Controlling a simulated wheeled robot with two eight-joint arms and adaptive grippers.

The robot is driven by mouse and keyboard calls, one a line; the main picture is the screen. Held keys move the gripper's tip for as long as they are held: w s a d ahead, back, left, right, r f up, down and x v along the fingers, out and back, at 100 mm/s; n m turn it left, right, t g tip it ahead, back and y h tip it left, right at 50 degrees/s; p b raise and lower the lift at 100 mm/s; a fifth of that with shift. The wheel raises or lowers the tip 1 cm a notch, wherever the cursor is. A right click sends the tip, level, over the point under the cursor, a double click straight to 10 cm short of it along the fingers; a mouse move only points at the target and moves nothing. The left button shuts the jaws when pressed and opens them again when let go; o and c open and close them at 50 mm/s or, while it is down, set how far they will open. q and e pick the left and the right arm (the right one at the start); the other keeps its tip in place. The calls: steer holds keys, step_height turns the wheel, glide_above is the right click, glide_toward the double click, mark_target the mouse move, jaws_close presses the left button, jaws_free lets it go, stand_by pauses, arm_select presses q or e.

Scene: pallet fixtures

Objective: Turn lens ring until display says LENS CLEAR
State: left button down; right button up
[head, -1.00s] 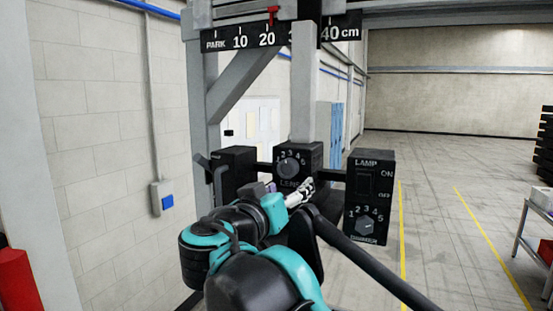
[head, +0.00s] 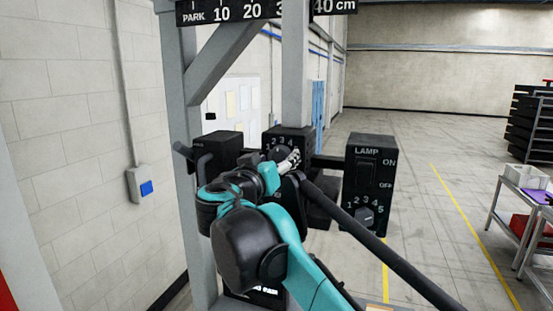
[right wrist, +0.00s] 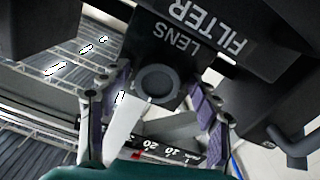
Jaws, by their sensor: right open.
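The lens box (head: 271,132) is the middle black box on the post, with a numbered dial on its face. My right gripper (head: 288,161) is in front of this box and hides much of the dial and label in the head view. In the right wrist view the round grey lens knob (right wrist: 157,80) shows below the LENS lettering, upside down. My right gripper (right wrist: 153,108) is open, with its two purple-padded fingers on either side of the knob; I cannot tell whether they touch it. A small dark panel with white lettering (head: 266,291) is mostly hidden behind my arm and unreadable. My left gripper is not in view.
A lamp box (head: 371,150) with a switch and numbered dimmer stands right of the lens box. Another black box (head: 217,158) with a handle is at left. A centimetre scale (head: 252,12) runs above. A trolley (head: 520,205) stands far right.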

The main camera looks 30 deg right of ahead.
steer(key=shift+s+r, duration=0.1)
steer(key=shift+s, duration=0.2)
steer(key=shift+w, duration=0.15)
steer(key=c, duration=1.2)
steer(key=shift+o, duration=0.2)
steer(key=shift+n+p, duration=0.5)
steer(key=shift+n, duration=2.3)
steer(key=o, duration=1.2)
steer(key=shift+c, duration=0.2)
